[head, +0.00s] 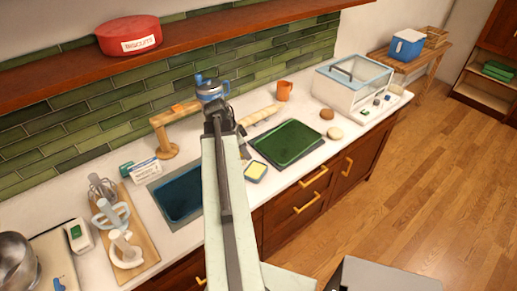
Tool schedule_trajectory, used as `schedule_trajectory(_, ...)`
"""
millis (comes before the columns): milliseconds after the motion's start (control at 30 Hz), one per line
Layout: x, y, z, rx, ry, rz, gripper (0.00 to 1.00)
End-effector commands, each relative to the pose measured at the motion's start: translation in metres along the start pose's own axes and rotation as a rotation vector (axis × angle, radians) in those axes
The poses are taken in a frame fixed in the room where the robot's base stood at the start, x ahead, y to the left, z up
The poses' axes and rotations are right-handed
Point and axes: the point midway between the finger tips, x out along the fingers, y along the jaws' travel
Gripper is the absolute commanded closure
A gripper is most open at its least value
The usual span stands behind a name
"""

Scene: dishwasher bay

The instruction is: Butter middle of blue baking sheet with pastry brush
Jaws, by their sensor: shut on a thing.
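The blue baking sheet (177,197) lies on the white counter, left of my arm, which covers its right side. My gripper (217,112) is at the far end of my arm, near the back of the counter, behind and right of the sheet. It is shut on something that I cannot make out. I cannot pick out the pastry brush clearly. A small dish of yellow butter (257,171) stands right of my arm, in front of a green baking sheet (288,143).
A wooden stand (165,140) and a blue-grey jug (211,90) stand near my gripper. A board with white utensils (127,250) is at the left. A pale roll (261,114), an orange mug (284,90) and a glass-lidded box (352,85) are at the right.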

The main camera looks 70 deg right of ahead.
Motion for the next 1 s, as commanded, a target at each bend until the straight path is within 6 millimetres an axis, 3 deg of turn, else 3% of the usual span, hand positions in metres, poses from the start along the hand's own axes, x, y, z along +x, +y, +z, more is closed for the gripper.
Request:
schedule_trajectory(100, 0.006, 0.005, -0.032, 0.3, 0.003, 0.119, 1.0)
schedule_trajectory(300, 0.012, 0.018, -0.05, 0.543, 0.009, 0.212, 1.0)
schedule_trajectory(567, 0.02, 0.019, -0.046, 0.548, 0.008, 0.213, 1.0)
schedule_trajectory(1000, 0.066, 0.019, -0.028, 0.547, 0.008, 0.212, 1.0)
